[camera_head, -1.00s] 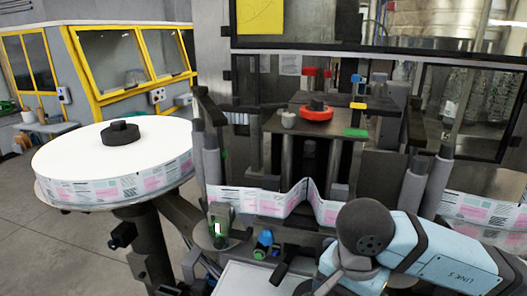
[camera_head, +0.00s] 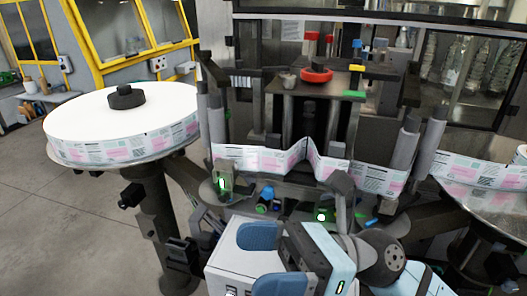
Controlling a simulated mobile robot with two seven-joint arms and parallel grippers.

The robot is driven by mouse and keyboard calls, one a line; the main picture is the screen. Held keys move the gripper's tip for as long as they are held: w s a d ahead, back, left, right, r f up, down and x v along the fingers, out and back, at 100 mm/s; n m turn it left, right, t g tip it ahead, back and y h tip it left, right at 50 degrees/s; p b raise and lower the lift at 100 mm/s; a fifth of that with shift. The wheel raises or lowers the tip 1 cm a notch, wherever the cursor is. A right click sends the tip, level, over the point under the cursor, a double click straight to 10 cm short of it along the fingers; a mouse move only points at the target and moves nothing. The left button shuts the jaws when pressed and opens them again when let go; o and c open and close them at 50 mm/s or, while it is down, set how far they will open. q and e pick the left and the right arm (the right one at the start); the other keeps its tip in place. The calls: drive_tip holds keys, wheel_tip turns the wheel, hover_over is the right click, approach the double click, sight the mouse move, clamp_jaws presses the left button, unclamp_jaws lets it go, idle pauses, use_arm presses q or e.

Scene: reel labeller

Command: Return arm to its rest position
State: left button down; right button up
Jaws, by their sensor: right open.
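My right arm (camera_head: 325,255), light blue and dark grey, reaches in from the bottom right in the head view. My left gripper is out of view.
A large white label reel (camera_head: 75,125) with a black hub stands at the left. Another reel (camera_head: 480,168) is partly in view at the right. Black posts, a red knob (camera_head: 317,76) and small sensors (camera_head: 266,200) crowd the machine. Open floor (camera_head: 60,230) lies at lower left.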

drive_tip(key=w+d+m+t+h, duration=0.1)
drive_tip(key=w+d+m+t, duration=0.2)
drive_tip(key=m+t, duration=0.45)
drive_tip(key=w+d+r+m+t+h, duration=0.1)
drive_tip(key=w+d+m+t, duration=0.2)
drive_tip(key=m+t, duration=0.5)
drive_tip(key=w+d+m+t+h, duration=0.1)
drive_tip(key=w+d+m+t, duration=0.2)
drive_tip(key=m+t, duration=0.55)
drive_tip(key=w+d+f+m+g+h, duration=0.1)
drive_tip(key=d+f+m+h, duration=0.4)
drive_tip(key=f+m+h, duration=0.3)
drive_tip(key=w+d+f+m+h, duration=0.2)
drive_tip(key=d+f+m+h, duration=0.5)
drive_tip(key=m, duration=0.4)
drive_tip(key=s+d+f+m+g+h, duration=0.1)
drive_tip(key=s+d+f+m+g, duration=0.25)
drive_tip(key=s+f+g, duration=0.55)
drive_tip(key=s+d+f+m+g+h, duration=0.1)
drive_tip(key=s+d+f+m+g, duration=0.1)
drive_tip(key=s+f+m+g, duration=0.6)
drive_tip(key=w+a+f+n+t+y+p, duration=0.2)
drive_tip(key=w+a+f+n+t+p, duration=0.1)
drive_tip(key=a+f+t+p, duration=0.3)
wheel_tip(320, 180, down, 3)
drive_tip(key=n+t, duration=0.1)
drive_tip(key=t, duration=0.2)
drive_tip(key=shift+w+a+y+p, duration=0.3)
drive_tip(key=shift+w+a+p, duration=0.05)
drive_tip(key=shift+w, duration=0.05)
